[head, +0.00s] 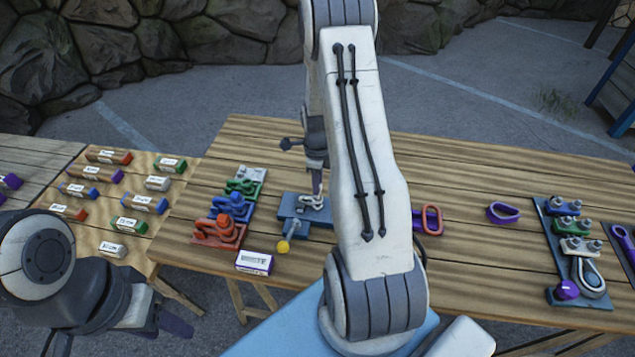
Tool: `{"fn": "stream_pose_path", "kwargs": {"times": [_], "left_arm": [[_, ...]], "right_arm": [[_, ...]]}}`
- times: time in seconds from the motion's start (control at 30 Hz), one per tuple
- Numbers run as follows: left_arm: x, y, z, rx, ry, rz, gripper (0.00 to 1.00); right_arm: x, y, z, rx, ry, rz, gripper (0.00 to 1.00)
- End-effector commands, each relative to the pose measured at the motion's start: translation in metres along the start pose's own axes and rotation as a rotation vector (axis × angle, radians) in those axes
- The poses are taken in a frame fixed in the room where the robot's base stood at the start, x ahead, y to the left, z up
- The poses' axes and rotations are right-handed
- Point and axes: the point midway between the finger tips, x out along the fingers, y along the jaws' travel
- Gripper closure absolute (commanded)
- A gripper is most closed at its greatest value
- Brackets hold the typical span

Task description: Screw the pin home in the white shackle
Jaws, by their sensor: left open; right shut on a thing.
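The white shackle (312,203) sits in a blue fixture (289,211) near the middle of the table, partly behind my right arm. A short grey rod with a yellow ball end (283,247) sticks out at the fixture's front. My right gripper (317,188) points down right at the shackle. It is shut on what seems to be the pin, which is too small and covered to make out; its depth in the shackle cannot be told. My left gripper (172,322) is open and empty at the lower left, off the table's front edge.
Left of the fixture, a rack holds grey, green, blue and red shackles (220,230). A labelled box (255,262) stands at the front edge. Red and purple links (432,219), a purple loop (503,212) and a dark board of clamps (545,240) lie right. The table's back is clear.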

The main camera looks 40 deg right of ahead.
Motion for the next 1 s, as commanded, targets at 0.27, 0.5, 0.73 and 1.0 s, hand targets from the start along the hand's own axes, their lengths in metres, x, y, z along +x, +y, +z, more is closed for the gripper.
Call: {"fn": "stream_pose_path", "kwargs": {"times": [0.27,0.5,0.73,1.0], "left_arm": [[0.001,0.000,0.000,0.000,0.000,0.000,0.50],[0.005,0.000,0.000,0.000,0.000,0.000,0.50],[0.008,-0.001,0.000,0.000,0.000,0.000,0.50],[0.009,-0.001,0.001,0.000,0.000,0.000,0.50]], "right_arm": [[0.001,0.000,0.001,-0.001,0.000,0.000,1.00],[0.006,0.000,0.001,-0.001,0.000,0.000,1.00],[0.011,0.000,0.001,-0.001,0.000,0.000,1.00],[0.011,0.000,0.001,-0.001,0.000,-0.001,1.00]]}}
